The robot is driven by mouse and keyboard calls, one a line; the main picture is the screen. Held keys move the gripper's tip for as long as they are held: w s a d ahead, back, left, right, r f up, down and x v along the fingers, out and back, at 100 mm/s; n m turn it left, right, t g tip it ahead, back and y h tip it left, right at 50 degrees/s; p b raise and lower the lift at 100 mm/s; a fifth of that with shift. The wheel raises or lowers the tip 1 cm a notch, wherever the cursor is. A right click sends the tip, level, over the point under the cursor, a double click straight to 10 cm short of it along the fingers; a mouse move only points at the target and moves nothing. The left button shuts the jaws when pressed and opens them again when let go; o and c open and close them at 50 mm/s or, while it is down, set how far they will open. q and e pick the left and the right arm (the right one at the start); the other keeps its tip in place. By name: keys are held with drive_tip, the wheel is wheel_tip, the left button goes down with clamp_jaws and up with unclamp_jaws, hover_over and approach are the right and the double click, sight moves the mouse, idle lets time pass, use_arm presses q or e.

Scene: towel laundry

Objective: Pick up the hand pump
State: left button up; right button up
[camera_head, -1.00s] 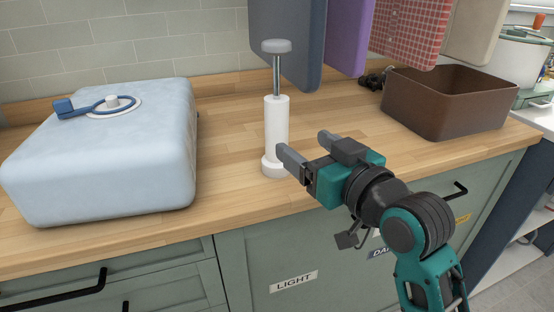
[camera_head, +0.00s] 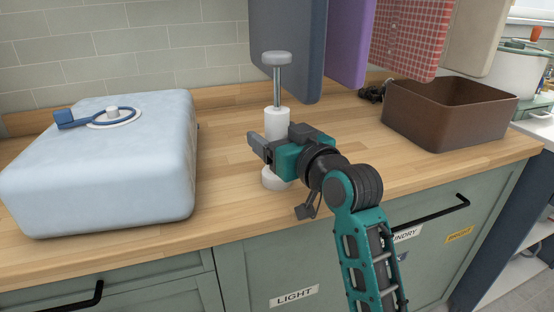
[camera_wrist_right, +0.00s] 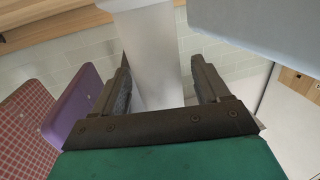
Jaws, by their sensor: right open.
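The hand pump is a white upright cylinder (camera_head: 277,121) with a metal rod, a grey top handle and a round white foot, standing on the wooden counter (camera_head: 225,180). My right gripper (camera_head: 262,142) is open in front of the pump's body and hides its middle part. In the right wrist view, the white pump body (camera_wrist_right: 155,62) stands between the two open fingers (camera_wrist_right: 160,85), with a gap visible on the right side. Whether a finger touches it on the left I cannot tell. My left gripper is not in view.
A pale blue container (camera_head: 105,165) with a blue-capped valve lies on the counter at left. A brown open bin (camera_head: 450,125) stands at right. Grey, purple (camera_head: 345,45), red checked (camera_head: 408,35) and beige cloths hang behind the pump.

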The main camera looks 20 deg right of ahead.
drive_tip(key=c, duration=1.4)
drive_tip(key=shift+r, duration=0.2)
